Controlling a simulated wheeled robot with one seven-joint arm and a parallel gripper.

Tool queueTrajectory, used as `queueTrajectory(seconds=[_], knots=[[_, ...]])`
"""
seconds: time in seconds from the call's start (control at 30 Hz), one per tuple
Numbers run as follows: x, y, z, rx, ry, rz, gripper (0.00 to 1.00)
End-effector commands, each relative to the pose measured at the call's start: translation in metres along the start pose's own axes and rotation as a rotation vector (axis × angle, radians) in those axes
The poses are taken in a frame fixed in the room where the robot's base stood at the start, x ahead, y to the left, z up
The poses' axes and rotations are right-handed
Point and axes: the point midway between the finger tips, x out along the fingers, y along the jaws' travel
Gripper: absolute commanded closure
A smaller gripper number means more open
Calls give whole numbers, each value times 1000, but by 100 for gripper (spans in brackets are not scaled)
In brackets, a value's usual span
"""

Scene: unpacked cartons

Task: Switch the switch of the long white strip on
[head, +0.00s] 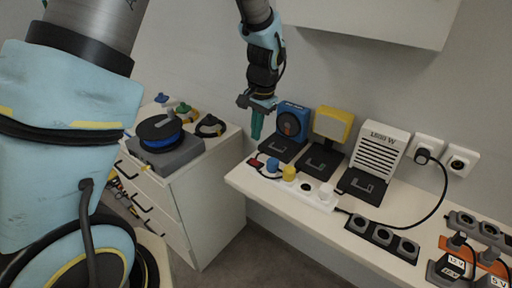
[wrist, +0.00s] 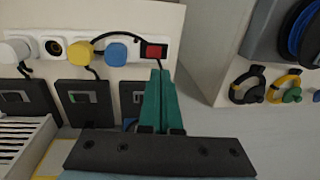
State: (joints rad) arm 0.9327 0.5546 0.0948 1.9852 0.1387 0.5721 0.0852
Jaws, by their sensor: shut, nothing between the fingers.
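The long white strip (head: 317,201) lies along the front of the white table. It also shows in the wrist view (wrist: 35,45). Its red switch (head: 254,162) is at its left end, and in the wrist view the switch (wrist: 154,51) is just beyond my fingertips. The strip carries a blue plug (wrist: 116,54), a yellow plug (wrist: 80,52) and a white plug (wrist: 15,50), with one empty socket. My gripper (head: 256,137), with green fingers, is shut and empty, pointing down above the switch end. I cannot tell whether the fingertips (wrist: 160,73) touch anything, or the switch's position.
A blue fan device (head: 292,122), a yellow lamp (head: 332,124) and a white heater (head: 379,150) stand behind the strip. A dark socket strip (head: 382,236) lies to the right. A drawer cabinet (head: 210,180) with a blue cable reel (head: 160,132) stands left, across a gap.

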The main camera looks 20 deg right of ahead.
Motion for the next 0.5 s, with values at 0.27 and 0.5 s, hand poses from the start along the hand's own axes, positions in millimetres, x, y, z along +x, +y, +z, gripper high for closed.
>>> queueTrajectory(seconds=[0.27, 0.5], knots=[[-44, -2, -1, 0, 4, -1, 100], [-54, -3, 0, 0, 0, -1, 100]])
